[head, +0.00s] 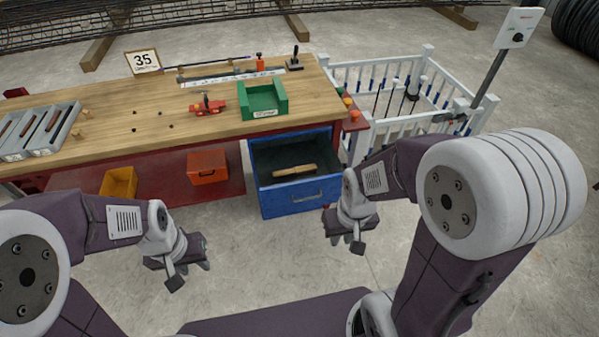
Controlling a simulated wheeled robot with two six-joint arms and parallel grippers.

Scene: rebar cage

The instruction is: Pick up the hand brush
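A long wooden-coloured object that looks like the hand brush (294,171) lies in the open blue drawer (292,200) under the workbench. Its bristles cannot be made out. My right gripper (347,236) hangs over the floor, in front and to the right of the drawer, apart from the brush. My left gripper (190,264) hangs over the floor to the left of the drawer, in front of the lower shelf. Nothing is seen held in either gripper. Their fingers are too small and turned away to show whether they are open.
The wooden workbench (140,104) carries a green tray (262,100), a red tool (207,107) and a grey sectioned tray (38,130). Orange (207,167) and yellow (118,184) bins sit below. A white fence (400,130) stands right of the bench. The floor before the drawer is clear.

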